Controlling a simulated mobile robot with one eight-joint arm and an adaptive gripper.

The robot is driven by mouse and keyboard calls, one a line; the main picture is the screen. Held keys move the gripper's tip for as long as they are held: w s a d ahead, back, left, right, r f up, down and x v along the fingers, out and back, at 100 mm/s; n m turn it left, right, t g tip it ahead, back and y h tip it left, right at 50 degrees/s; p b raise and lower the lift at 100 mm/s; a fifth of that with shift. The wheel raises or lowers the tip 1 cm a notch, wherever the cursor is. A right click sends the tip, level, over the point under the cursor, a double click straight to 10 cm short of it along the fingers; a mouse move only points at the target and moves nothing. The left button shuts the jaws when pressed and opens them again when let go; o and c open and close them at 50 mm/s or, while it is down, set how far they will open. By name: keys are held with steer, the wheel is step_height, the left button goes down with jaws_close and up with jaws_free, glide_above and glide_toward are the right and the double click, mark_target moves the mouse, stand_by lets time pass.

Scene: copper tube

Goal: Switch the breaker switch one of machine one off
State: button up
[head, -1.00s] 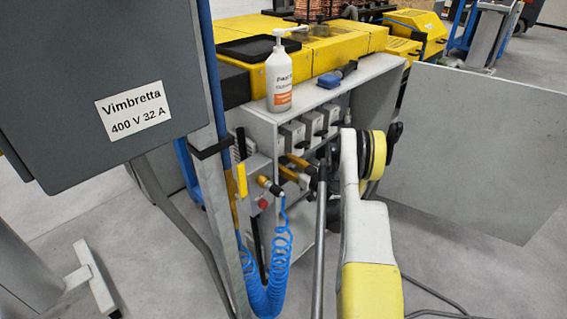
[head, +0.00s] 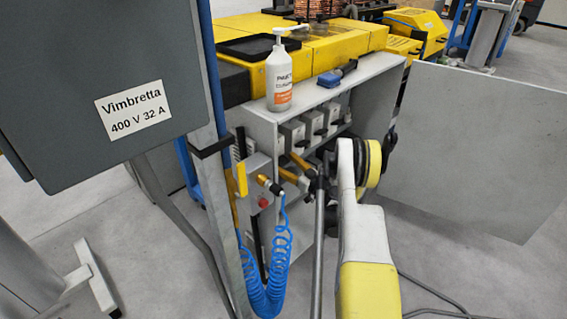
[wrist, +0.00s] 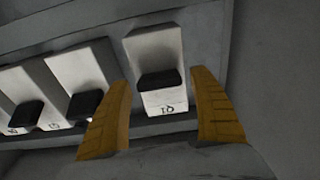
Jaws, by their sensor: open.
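In the wrist view, a row of light grey breaker boxes with black switches is mounted on a grey panel. The rightmost box (wrist: 155,48) has a black switch (wrist: 160,79) and a label below it that appears to read Q1. My gripper (wrist: 158,78) is open, with one yellow finger on either side of this box's switch. I cannot tell whether the fingers touch it. The middle switch (wrist: 86,105) and the left switch (wrist: 25,116) are left of the fingers. In the head view, my gripper (head: 287,167) is inside the grey cabinet, below the boxes (head: 292,132).
A coiled blue hose (head: 273,270) hangs in front at left. An open grey door panel (head: 480,140) stands at right.

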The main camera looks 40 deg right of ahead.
mark_target(284, 162)
step_height(284, 162, up, 10)
steer(key=shift+r, duration=0.1)
stand_by(0.4)
steer(key=s+f+g+p, duration=0.4)
steer(key=s+f+g, duration=0.2)
steer(key=s, duration=0.3)
steer(key=b+x, duration=0.1)
steer(key=x, duration=0.2)
steer(key=b+x, duration=0.1)
steer(key=x, duration=0.2)
steer(key=d+b+x, duration=0.1)
steer(key=b+x, duration=0.1)
steer(key=x, duration=0.2)
steer(key=shift+w, duration=0.5)
steer(key=c, duration=1.2)
